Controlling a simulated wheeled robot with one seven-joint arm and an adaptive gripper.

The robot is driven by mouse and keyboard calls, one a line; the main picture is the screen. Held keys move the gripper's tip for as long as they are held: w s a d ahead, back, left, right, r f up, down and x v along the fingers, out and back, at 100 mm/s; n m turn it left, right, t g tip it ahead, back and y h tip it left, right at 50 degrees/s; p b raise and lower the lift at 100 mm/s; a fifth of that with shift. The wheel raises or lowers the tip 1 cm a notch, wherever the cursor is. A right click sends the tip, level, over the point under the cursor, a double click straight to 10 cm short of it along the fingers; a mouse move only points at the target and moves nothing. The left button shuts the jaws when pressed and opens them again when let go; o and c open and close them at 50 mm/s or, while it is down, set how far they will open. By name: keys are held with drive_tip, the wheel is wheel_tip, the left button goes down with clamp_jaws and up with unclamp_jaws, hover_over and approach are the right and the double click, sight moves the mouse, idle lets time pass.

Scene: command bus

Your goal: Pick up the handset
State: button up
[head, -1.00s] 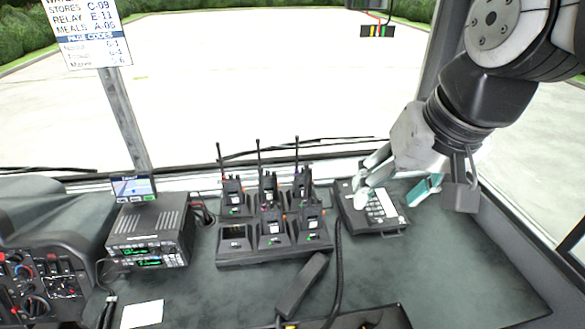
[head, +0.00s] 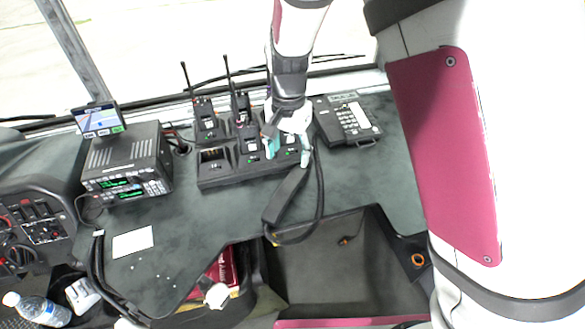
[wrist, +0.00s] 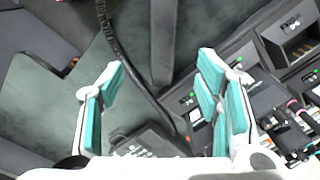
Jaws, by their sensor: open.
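The black handset (head: 287,194) lies on the dark green dashboard top, in front of the radio charger, with its coiled cord (head: 319,190) along its right side. In the wrist view the handset (wrist: 163,42) runs down from the top middle, between the directions of my two fingers, with the cord to its left and below. My gripper (head: 288,153) is open and empty, with teal pads, above the front right of the charger and just beyond the handset's far end. It also shows in the wrist view (wrist: 160,75).
The charger (head: 245,170) holds several upright radios with antennas close to my gripper's left. A radio stack (head: 127,165) with a small screen (head: 98,119) stands at left. A white card (head: 133,242) lies on the dashboard. An open recess (head: 340,265) lies in front.

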hover_over(287, 187)
drive_tip(key=f, duration=0.8)
drive_tip(key=shift+s+d+f, duration=0.25)
drive_tip(key=shift+s+f, duration=0.05)
drive_tip(key=shift+w+a+f, duration=0.1)
drive_tip(key=shift+a+f, duration=0.05)
drive_tip(key=shift+f, duration=1.35)
drive_tip(key=shift+w+a+f, duration=0.1)
drive_tip(key=shift+f, duration=1.35)
clamp_jaws()
drive_tip(key=shift+r, duration=0.1)
